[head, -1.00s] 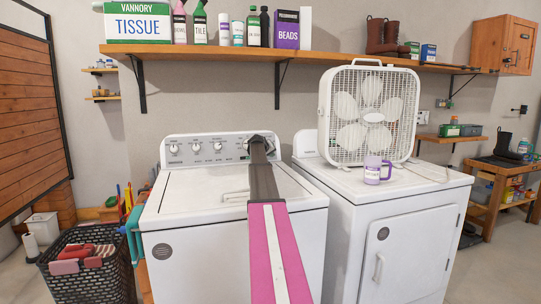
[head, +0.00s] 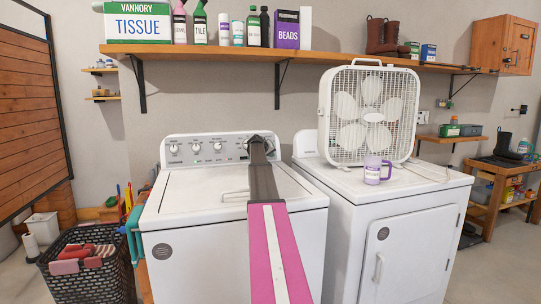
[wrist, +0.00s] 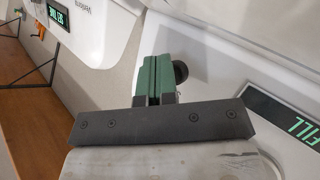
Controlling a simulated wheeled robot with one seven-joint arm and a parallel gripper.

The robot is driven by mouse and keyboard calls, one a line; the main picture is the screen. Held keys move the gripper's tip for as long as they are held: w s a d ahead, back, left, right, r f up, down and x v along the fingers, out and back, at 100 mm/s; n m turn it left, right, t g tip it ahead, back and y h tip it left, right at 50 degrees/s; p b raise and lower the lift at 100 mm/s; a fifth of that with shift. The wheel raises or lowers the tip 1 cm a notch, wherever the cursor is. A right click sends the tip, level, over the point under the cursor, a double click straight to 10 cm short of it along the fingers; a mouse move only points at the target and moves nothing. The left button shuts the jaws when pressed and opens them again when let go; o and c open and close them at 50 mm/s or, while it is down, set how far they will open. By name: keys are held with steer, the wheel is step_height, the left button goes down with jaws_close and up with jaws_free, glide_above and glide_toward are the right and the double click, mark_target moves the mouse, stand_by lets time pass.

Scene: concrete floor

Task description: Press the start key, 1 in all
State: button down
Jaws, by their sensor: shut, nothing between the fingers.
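The white washer (head: 185,205) on the left has a raised control panel (head: 200,158) with several knobs along it. My arm reaches across the washer lid, and my gripper (head: 258,139) is at the right part of that panel. In the wrist view my gripper (wrist: 154,80) is shut, its green fingers together and empty. A dark round knob (wrist: 181,71) is right beside the fingertips, partly behind them; I cannot tell if they touch. A lit display (wrist: 290,122) reading FILL is on the white panel to the right. I cannot make out the start key; the fingers may hide it.
A white dryer (head: 410,235) stands to the right, with a box fan (head: 370,115) and a purple mug (head: 372,172) on it. A wooden shelf (head: 350,63) with boxes and bottles runs above the panel. A dark basket (head: 90,275) stands at the left.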

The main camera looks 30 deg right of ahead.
steer(key=shift+s, duration=0.1)
steer(key=shift+s+a+r, duration=0.2)
steer(key=shift+s+r, duration=0.05)
steer(key=shift+s, duration=0.4)
steer(key=shift+s+a+r, duration=0.2)
steer(key=shift+s+r, duration=0.05)
steer(key=shift+s, duration=0.55)
steer(key=shift+s+a+r, duration=0.15)
steer(key=shift+s+r, duration=0.15)
steer(key=shift+s, duration=0.45)
steer(key=shift+s+a+r, duration=0.2)
steer(key=shift+s+r, duration=0.05)
steer(key=shift+s, duration=0.55)
